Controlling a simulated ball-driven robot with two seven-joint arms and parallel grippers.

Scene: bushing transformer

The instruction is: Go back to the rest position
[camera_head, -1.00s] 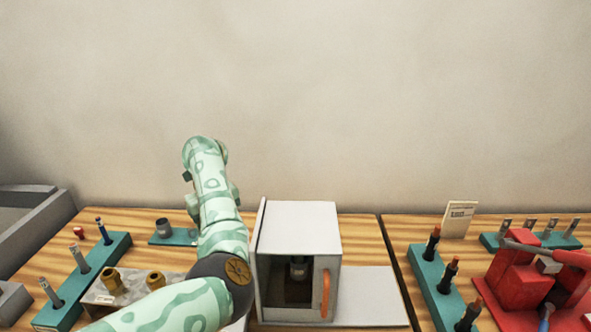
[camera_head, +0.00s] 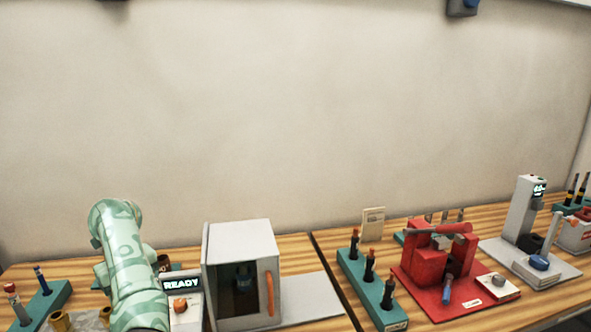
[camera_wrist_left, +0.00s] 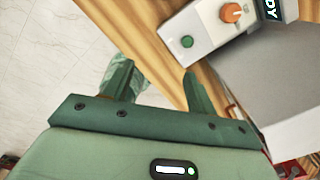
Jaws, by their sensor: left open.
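My left arm (camera_head: 128,262) comes up from the lower left in the head view, to the left of the white cabinet. Its gripper is hidden in that view. In the left wrist view my left gripper (camera_wrist_left: 157,80) is open, its two fingers apart with nothing between them. Below the fingers are the wooden table edge and the pale tiled floor.
The white cabinet (camera_head: 242,235) with an orange handle stands beside a READY display (camera_head: 182,284). A control box with an orange knob (camera_wrist_left: 231,13) is near the gripper. A red fixture (camera_head: 428,262) and a teal rack (camera_head: 372,290) stand right. Pale floor (camera_wrist_left: 45,50) is clear.

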